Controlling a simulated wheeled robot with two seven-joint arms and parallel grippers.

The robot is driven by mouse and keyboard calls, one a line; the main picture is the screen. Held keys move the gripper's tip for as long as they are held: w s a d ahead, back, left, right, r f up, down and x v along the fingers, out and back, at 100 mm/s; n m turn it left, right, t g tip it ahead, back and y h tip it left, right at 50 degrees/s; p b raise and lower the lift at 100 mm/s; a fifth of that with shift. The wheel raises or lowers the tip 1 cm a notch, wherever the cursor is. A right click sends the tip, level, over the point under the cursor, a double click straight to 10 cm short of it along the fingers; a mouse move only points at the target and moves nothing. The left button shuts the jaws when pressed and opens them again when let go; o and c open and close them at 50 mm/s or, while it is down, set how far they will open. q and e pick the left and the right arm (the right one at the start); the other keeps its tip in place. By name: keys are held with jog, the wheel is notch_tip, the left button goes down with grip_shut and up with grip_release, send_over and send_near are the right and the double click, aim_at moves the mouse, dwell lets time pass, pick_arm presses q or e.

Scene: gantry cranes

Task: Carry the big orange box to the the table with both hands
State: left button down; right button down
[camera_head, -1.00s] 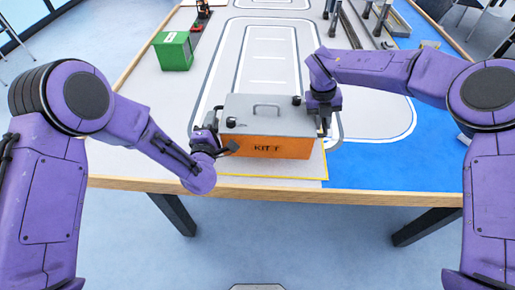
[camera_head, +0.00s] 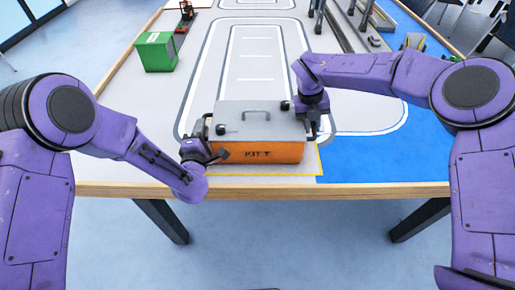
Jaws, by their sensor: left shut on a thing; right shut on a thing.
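The big orange box (camera_head: 262,153) has a grey lid with a handle and the letters "KIT" on its front. It is at the near edge of the table (camera_head: 120,189), over the area with the yellow outline. I cannot tell whether its underside touches the tabletop. My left gripper (camera_head: 214,152) is shut on the box's left side. My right gripper (camera_head: 314,122) is shut on its right side. The fingertips are partly hidden by the wrists and the box.
A green box (camera_head: 157,53) stands at the back left of the table. Dark rails (camera_head: 348,38) and posts stand at the back right. A blue area (camera_head: 375,160) to the right of the orange box is clear. White track lines mark the middle.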

pick_arm(q)
jog(key=c, duration=1)
grip_release()
jog(key=shift+f, duration=0.1)
jog(key=shift+c, duration=0.2)
pick_arm(e)
jog(key=c, duration=1)
grip_release()
jog(key=shift+f, duration=0.1)
jog(key=shift+c, duration=0.2)
pick_arm(q)
jog(key=s, duration=0.8)
jog(key=shift+a, duration=0.25)
pick_arm(e)
jog(key=shift+s, duration=0.1)
jog(key=v, duration=1.2)
jog(key=shift+d, duration=0.1)
